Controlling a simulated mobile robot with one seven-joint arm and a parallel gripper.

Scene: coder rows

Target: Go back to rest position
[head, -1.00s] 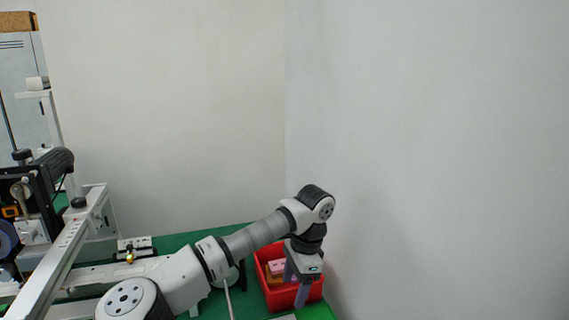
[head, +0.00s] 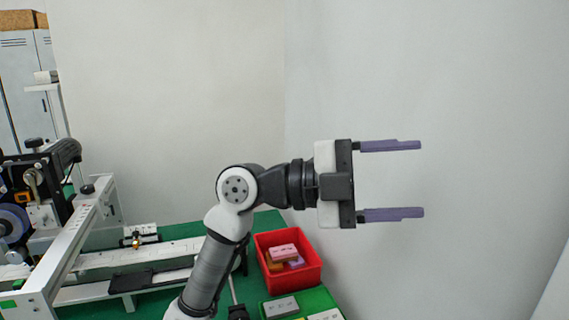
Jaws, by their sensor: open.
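My gripper (head: 421,179) is raised in the middle of the head view and points to the right. Its two purple fingers are spread wide apart, with nothing between them. It is above and to the right of the red bin, clear of it, in front of the bare wall. My arm rises from the bottom of the view and bends at the elbow toward the right.
A red bin (head: 262,272) on the green table (head: 190,232) holds several small blocks, a pink one (head: 284,252) on top. A coder machine with a rail (head: 70,240) stands at left. Walls are behind and at right.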

